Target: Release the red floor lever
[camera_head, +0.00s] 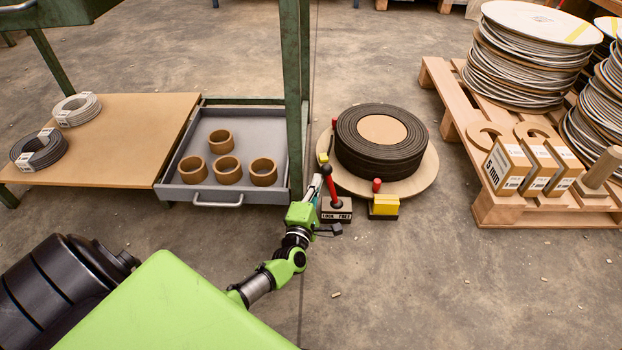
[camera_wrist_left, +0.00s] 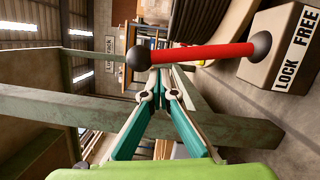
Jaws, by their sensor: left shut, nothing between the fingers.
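The red floor lever (camera_head: 331,188) stands on a small block (camera_head: 337,215) labelled LOCK on the left and FREE on the right. It leans slightly left, toward the LOCK side. In the left wrist view the red rod (camera_wrist_left: 208,52) ends in a dark ball knob (camera_wrist_left: 138,58), and the labelled block (camera_wrist_left: 283,48) is at upper right. My left gripper (camera_head: 317,181) is shut and empty, just left of the lever. In the left wrist view its fingertips (camera_wrist_left: 158,72) meet close to the rod near the knob; I cannot tell whether they touch. My right gripper is out of view.
A round turntable (camera_head: 424,178) carries a dark coil (camera_head: 380,150) behind the lever. A yellow block with a red knob (camera_head: 384,205) stands to the right. A green post (camera_head: 294,100) and a grey tray (camera_head: 172,180) with several brown rings are left.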

